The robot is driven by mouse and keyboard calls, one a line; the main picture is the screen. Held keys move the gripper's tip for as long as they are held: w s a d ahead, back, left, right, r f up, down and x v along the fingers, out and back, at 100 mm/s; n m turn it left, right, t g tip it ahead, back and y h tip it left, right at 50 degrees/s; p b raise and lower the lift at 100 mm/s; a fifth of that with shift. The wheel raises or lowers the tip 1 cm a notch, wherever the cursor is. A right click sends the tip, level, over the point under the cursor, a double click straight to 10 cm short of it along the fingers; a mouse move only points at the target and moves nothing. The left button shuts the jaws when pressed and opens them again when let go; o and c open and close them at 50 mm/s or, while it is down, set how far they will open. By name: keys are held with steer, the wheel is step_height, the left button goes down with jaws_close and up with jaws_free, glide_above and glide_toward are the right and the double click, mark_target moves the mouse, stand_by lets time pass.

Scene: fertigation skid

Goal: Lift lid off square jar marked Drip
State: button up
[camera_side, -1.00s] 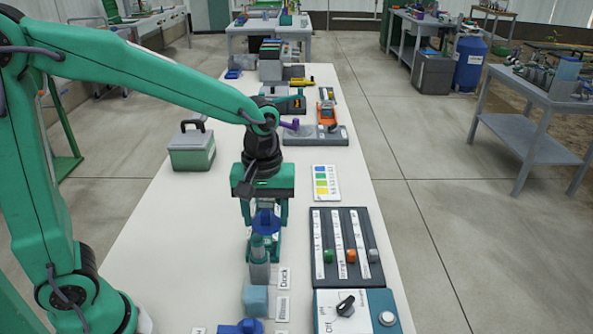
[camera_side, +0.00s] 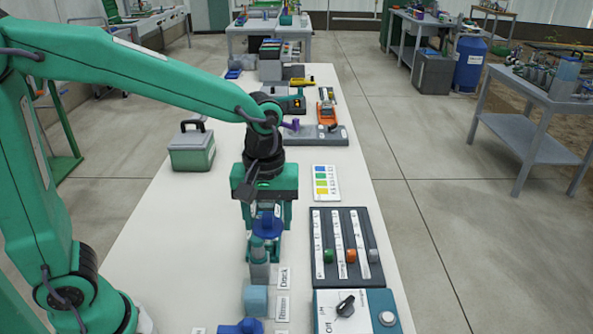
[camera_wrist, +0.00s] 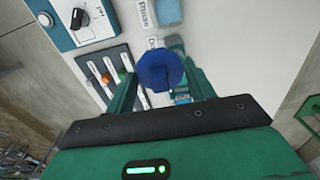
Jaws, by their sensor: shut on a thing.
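A dark blue, many-sided lid (camera_side: 267,225) sits between the fingers of my gripper (camera_side: 266,238). It also shows in the wrist view as a round-looking blue lid (camera_wrist: 160,70) in front of the fingers. My gripper is shut on this lid, pointing down over the bench. The square jar is mostly hidden by the lid, the fingers and a grey bottle with a green top (camera_side: 259,262) in front. I cannot read the Drip marking, or tell whether the lid still touches the jar.
A light blue cube-like jar (camera_side: 256,300) and another blue-topped item (camera_side: 240,327) stand nearer the camera, with labels (camera_side: 283,278) beside them. A slider panel (camera_side: 346,245) and a switch box (camera_side: 373,312) lie to the right. The white bench (camera_side: 170,240) is clear on the left.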

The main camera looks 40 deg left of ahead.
mark_target(268, 214)
steer(key=shift+r, duration=0.2)
steer(key=shift+r, duration=1.8)
steer(key=shift+w+f+n, duration=0.25)
steer(key=shift+w+n, duration=0.2)
steer(key=shift+n, duration=0.1)
steer(key=shift+w+f+n, duration=0.2)
steer(key=shift+w+n, duration=0.25)
steer(key=shift+n, duration=0.1)
steer(key=w+a+f+n, duration=0.2)
steer(key=w+f+n, duration=0.7)
steer(key=w+n, duration=0.3)
steer(key=n, duration=0.3)
steer(key=shift+f+n, duration=0.15)
steer(key=shift+n, duration=0.25)
steer(key=shift+a+f, duration=0.1)
steer(key=shift+a, duration=0.05)
steer(key=w+a+f, duration=0.1)
steer(key=a+f, duration=0.1)
steer(key=a, duration=0.1)
steer(key=w+a+f, duration=0.2)
steer(key=a, duration=0.1)
steer(key=w+a+f, duration=0.2)
steer(key=a+f, duration=0.1)
steer(key=a, duration=0.1)
steer(key=shift+w, duration=0.2)
